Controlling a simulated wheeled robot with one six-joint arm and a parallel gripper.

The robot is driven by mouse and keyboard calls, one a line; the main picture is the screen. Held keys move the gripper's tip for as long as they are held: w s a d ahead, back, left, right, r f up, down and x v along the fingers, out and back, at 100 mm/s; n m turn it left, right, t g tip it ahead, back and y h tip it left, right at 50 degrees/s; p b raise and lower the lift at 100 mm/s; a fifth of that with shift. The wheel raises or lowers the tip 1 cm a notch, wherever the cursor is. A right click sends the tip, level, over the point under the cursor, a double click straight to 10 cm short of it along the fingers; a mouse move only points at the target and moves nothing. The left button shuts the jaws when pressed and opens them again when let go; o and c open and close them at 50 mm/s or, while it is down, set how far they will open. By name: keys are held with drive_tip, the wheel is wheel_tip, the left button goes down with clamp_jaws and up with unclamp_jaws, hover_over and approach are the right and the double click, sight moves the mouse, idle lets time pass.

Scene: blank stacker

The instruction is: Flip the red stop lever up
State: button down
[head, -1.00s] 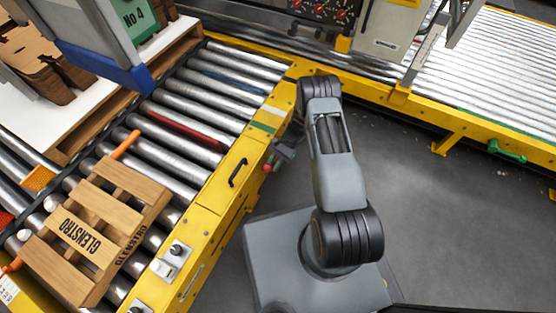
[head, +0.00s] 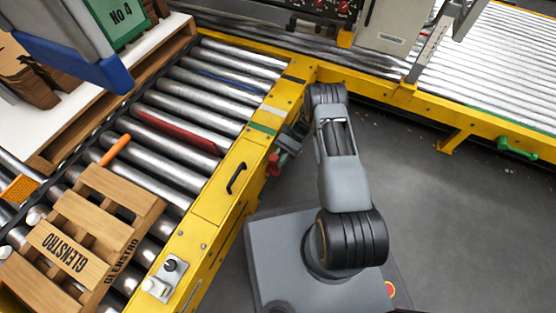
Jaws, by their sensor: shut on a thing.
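The red stop lever (head: 273,164) shows as a small red piece at the outer side of the yellow roller conveyor frame, below its top edge. My gripper (head: 282,154) is at the lever, small and partly hidden by the frame and my own arm. It is shut on the lever, though the fingertips are hard to make out. I cannot tell the lever's exact angle.
The yellow conveyor frame (head: 222,188) with a black handle stands left of my arm. A wooden pallet (head: 72,208) lies on its rollers, near an orange bar (head: 115,149). A green lever (head: 515,148) is on the right conveyor. Grey floor is clear at right.

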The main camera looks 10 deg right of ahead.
drive_tip(key=c, duration=1)
unclamp_jaws()
drive_tip(key=shift+c, duration=0.2)
drive_tip(key=p+v, duration=0.1)
drive_tip(key=v, duration=0.6)
drive_tip(key=shift+w+d, duration=0.2)
drive_tip(key=shift+d, duration=0.05)
